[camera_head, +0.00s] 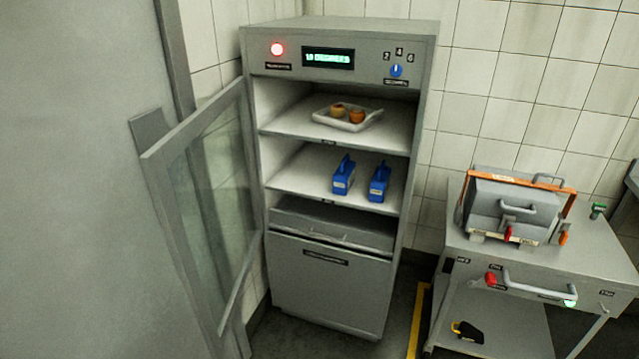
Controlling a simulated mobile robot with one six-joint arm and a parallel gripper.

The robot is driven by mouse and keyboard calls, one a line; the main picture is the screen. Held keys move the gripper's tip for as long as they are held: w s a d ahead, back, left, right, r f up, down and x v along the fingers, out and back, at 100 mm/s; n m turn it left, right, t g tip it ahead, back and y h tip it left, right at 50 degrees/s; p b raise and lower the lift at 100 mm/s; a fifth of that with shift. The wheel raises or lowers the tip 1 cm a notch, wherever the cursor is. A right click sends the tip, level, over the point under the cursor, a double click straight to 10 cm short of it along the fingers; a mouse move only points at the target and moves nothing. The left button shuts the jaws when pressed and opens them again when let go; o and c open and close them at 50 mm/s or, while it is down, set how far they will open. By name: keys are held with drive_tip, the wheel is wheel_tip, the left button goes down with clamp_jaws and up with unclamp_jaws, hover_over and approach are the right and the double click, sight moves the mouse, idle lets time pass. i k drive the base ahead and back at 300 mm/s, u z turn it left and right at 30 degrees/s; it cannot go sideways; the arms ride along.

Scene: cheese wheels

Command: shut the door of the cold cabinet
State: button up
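The grey cold cabinet (330,292) stands against the tiled wall in the middle of the view. Its glass door (212,190) has a grey frame, is hinged on the cabinet's left side and stands wide open, swung out toward me on the left. The open upper part shows two shelves. A white tray (372,124) with two round orange-brown pieces is on the top shelf. Two blue objects with handles (343,178) stand on the lower shelf. My gripper is not in view.
A grey trolley (515,262) with a handled metal box (508,208) stands at right. A large grey panel (85,190) fills the left side.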

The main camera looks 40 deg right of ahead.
sight(154, 162)
drive_tip(key=u, duration=0.05)
drive_tip(key=k, duration=0.55)
drive_tip(key=u, duration=0.6)
drive_tip(key=k, duration=0.8)
drive_tip(key=u, duration=0.65)
drive_tip(key=i, duration=1.2)
drive_tip(key=u, duration=0.35)
